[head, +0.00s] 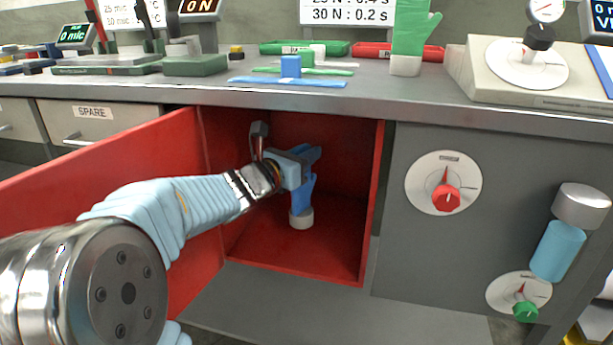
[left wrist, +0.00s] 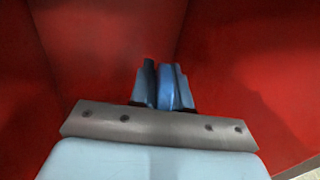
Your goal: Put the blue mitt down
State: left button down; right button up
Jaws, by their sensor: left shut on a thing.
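The blue mitt (head: 303,198) stands upright inside the red-lined compartment, its pale round base (head: 301,219) at or just above the compartment floor; I cannot tell whether it touches. My left gripper (head: 307,160) reaches in from the left and is shut on the upper part of the mitt. In the left wrist view the mitt (left wrist: 167,86) shows as a blue strip between the two fingers, with red walls around it. The gripper hides part of the mitt's top. My right gripper is not in view.
The red compartment (head: 340,245) is open, with its door (head: 110,165) swung out to the left. Its walls are close on both sides. The bench above holds a green mitt (head: 410,40), a red tray (head: 375,51) and a green tray (head: 285,46). A red knob (head: 446,198) is right of the opening.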

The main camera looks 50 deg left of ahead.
pick_arm(q)
jog(key=b, duration=0.1)
send_over(307, 206)
jog(key=f, duration=0.4)
jog(key=shift+w+a+f, duration=0.25)
jog(key=shift+a+f, duration=0.05)
jog(key=shift+a, duration=0.05)
jog(key=shift+w+a, duration=0.1)
jog(key=shift+f, duration=0.1)
jog(key=shift+f+b, duration=0.15)
jog(key=shift+b, duration=0.25)
jog(key=c, duration=1.1)
grip_release()
